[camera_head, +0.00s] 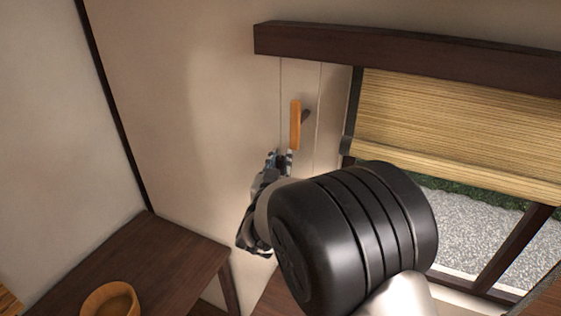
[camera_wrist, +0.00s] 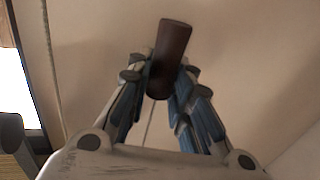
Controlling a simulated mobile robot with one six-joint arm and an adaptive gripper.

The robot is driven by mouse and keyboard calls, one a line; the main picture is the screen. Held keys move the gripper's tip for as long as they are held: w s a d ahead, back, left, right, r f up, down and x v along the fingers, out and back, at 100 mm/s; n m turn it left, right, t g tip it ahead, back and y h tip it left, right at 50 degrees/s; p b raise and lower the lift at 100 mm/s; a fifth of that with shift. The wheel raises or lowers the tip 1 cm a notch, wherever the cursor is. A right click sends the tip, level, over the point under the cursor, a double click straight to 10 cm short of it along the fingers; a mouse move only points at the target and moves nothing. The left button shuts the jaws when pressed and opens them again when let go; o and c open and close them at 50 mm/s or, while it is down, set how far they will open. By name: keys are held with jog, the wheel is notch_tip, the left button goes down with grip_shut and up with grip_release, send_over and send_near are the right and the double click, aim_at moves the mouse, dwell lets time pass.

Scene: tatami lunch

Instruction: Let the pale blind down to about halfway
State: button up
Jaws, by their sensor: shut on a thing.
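The pale slatted blind (camera_head: 460,115) hangs from under a dark beam at the right. Its thicker lower edge slopes across the window, with open view below it. My gripper (camera_head: 280,158) is up against the wall left of the window. In the wrist view my gripper (camera_wrist: 163,88) is shut on a dark brown cord pull (camera_wrist: 172,45), which projects past the fingertips. A thin cord (camera_wrist: 150,125) meets the pull between the fingers. The head view shows a cord (camera_head: 280,95) running from the beam down to my gripper; the pull is hidden there.
An orange wooden cleat (camera_head: 295,125) sits on the wall just above and right of my gripper. A second cord (camera_head: 319,110) hangs beside it. A dark table (camera_head: 170,255) with an orange bowl (camera_head: 110,300) stands at lower left. Gravel (camera_head: 480,220) shows outside.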

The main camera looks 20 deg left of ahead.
jog(key=shift+f, duration=0.15)
grip_shut()
notch_tip(320, 180, down, 22)
jog(key=b, duration=1.8)
jog(key=shift+f, duration=0.15)
jog(key=o, duration=0.9)
grip_release()
jog(key=shift+o, duration=0.2)
jog(key=s+d, duration=0.2)
jog(key=s, duration=0.9)
jog(key=shift+s, duration=0.4)
